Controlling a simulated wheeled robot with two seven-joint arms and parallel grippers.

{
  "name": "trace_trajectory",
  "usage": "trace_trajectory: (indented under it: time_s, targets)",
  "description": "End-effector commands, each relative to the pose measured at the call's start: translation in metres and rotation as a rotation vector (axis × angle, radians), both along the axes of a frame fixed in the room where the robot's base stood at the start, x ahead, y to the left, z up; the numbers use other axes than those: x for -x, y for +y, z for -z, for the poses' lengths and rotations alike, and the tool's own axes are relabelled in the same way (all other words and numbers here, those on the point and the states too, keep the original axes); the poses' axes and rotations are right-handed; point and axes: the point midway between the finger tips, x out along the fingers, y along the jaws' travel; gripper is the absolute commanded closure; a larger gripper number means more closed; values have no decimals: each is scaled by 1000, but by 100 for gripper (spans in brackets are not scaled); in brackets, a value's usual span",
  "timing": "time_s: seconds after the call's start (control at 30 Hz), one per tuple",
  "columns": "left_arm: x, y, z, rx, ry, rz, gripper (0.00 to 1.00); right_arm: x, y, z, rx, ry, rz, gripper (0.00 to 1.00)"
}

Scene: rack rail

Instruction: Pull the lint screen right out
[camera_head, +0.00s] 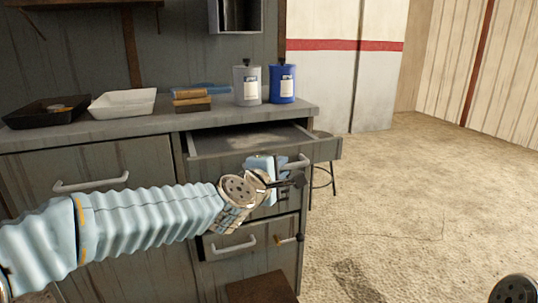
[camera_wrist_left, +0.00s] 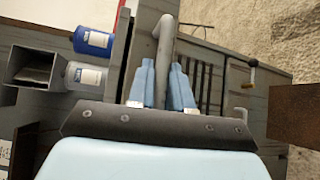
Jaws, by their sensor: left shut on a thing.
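My left gripper (camera_head: 275,180) is at the front of a pulled-out top drawer (camera_head: 322,150) in the grey cabinet. In the left wrist view its two light blue fingers (camera_wrist_left: 163,88) are on either side of a grey bar handle (camera_wrist_left: 165,45) and shut on it. The handle also shows in the head view (camera_head: 296,162), partly covered by the gripper. The drawer's inside (camera_head: 245,139) looks shallow and empty. I cannot make out a separate lint screen.
On the cabinet top (camera_head: 150,123) stand a black tray (camera_head: 20,117), a white tray (camera_head: 122,104), a grey canister (camera_head: 246,85) and a blue canister (camera_head: 283,86). A closed lower drawer (camera_head: 222,237) is below. A stool (camera_head: 330,175) stands behind. Floor to the right is clear.

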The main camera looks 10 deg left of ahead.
Motion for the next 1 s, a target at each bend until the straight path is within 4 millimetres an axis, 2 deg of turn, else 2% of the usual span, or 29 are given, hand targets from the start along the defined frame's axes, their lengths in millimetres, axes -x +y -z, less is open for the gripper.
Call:
trace_trajectory:
  time_s: [0.03,0.2,0.4,0.6,0.97,1.0]
  targets:
    - [13,-9,-2,-3,3,5,100,0,1,-5,-1,0,-2,57]
    - [47,-32,-1,-1,2,4,100,1,3,-12,-5,2,-7,57]
    - [72,-49,0,-1,3,3,100,2,6,-17,-8,4,-9,57]
    - [82,-56,1,-1,4,2,100,2,6,-18,-10,4,-11,57]
    - [83,-56,2,-1,4,2,100,2,7,-18,-10,4,-12,57]
    - [83,-56,2,-1,4,2,75,2,6,-18,-10,4,-12,57]
